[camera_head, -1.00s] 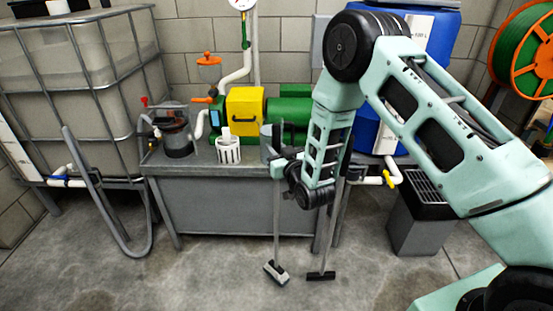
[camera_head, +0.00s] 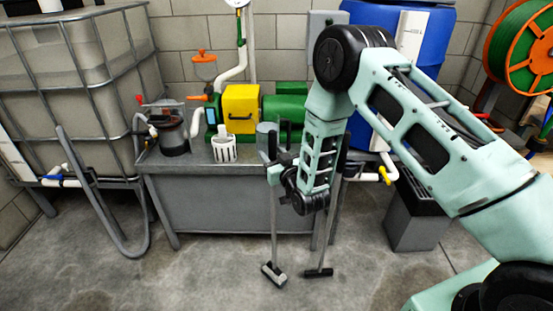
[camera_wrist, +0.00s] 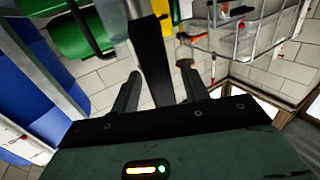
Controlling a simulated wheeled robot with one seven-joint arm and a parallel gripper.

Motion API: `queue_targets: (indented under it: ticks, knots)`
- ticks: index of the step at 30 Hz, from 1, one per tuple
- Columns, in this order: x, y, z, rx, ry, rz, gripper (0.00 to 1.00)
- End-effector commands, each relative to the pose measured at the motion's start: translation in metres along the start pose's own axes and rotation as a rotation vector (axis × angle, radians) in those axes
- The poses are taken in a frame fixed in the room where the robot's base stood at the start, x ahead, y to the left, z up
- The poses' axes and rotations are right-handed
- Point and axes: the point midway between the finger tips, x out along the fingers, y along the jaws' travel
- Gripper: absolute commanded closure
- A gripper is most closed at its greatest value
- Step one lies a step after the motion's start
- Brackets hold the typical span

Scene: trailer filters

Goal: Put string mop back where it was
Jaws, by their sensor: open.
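Two long-handled floor tools stand upright in front of the grey bench; no strings show on either, so I cannot tell which is the string mop. The left tool (camera_head: 274,240) has a thin grey handle and a small pale and dark head on the floor. The right tool (camera_head: 318,272) has a dark flat head, its upper handle partly behind my arm. My gripper (camera_head: 277,168) is at the left tool's upper handle. In the wrist view, my open gripper (camera_wrist: 158,90) has a dark handle grip (camera_wrist: 150,48) between its spread fingers; contact is unclear.
The grey bench (camera_head: 225,200) behind carries a yellow and green pump (camera_head: 241,108) and a white basket (camera_head: 223,150). A caged tank (camera_head: 75,90) stands left, a blue drum (camera_head: 428,30) and grey bin (camera_head: 412,222) right. Floor in front is clear.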

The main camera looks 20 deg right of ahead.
Motion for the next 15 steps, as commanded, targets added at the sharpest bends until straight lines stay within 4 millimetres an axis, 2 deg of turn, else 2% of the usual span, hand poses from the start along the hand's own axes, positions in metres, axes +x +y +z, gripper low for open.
queue_targets:
  ticks: [2,5,15]
  knots:
    - [-0.003,0.0,-0.003,0.0,-0.001,0.0,0.55]
    - [-0.017,0.0,-0.001,0.0,-0.003,0.0,0.55]
    - [-0.088,0.0,-0.001,0.0,-0.004,-0.001,0.55]
